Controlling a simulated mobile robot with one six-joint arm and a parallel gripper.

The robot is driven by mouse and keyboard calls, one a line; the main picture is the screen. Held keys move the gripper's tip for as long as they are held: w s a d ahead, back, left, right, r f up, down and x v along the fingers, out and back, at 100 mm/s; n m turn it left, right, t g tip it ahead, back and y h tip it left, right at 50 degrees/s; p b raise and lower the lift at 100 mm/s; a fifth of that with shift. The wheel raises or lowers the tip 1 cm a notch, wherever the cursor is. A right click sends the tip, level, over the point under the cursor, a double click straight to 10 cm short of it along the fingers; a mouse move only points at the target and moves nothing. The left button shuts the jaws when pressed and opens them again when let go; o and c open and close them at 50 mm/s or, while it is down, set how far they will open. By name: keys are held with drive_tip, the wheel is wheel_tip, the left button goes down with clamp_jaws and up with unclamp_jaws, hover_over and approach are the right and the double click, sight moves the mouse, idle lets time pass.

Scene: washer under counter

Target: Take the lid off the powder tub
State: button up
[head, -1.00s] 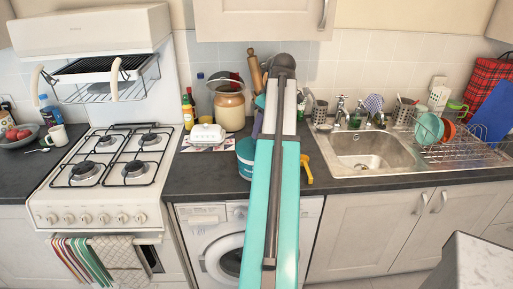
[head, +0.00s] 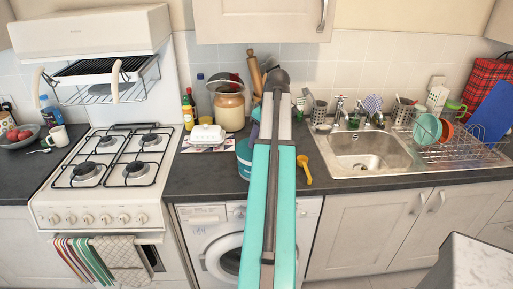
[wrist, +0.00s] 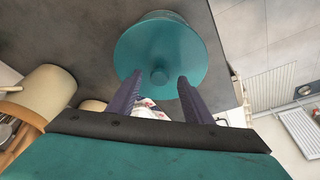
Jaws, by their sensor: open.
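The powder tub (head: 243,158) is teal and stands on the dark counter above the washer; my arm hides much of it in the head view. In the wrist view its round teal lid (wrist: 195,50) is on, with a small knob (wrist: 159,75) at the centre. My gripper (wrist: 159,80) is open, with a dark finger on each side of the knob in the picture. I cannot tell whether the fingers are level with the knob or above it. Nothing is held.
A yellow scoop (head: 304,170) lies on the counter right of the tub. A white butter dish (head: 207,134) and a tan crock (head: 229,112) stand to the left. The sink (head: 368,150) is to the right. Counter in front of the butter dish is clear.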

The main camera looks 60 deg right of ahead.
drive_tip(key=shift+w+f, duration=0.2)
drive_tip(key=shift+f, duration=0.35)
drive_tip(key=c, duration=1.1)
drive_tip(key=shift+r, duration=0.1)
drive_tip(key=shift+r+b, duration=0.75)
drive_tip(key=shift+r, duration=0.95)
drive_tip(key=s+a+b, duration=0.1)
drive_tip(key=s, duration=0.4)
drive_tip(key=s+a+r+b, duration=0.1)
drive_tip(key=s+a, duration=0.1)
drive_tip(key=s, duration=0.3)
drive_tip(key=s+a+b, duration=0.1)
drive_tip(key=s+a, duration=0.1)
drive_tip(key=s, duration=0.3)
drive_tip(key=shift+s+r+b, duration=0.2)
drive_tip(key=shift+r+b, duration=0.05)
drive_tip(key=shift+b, duration=0.05)
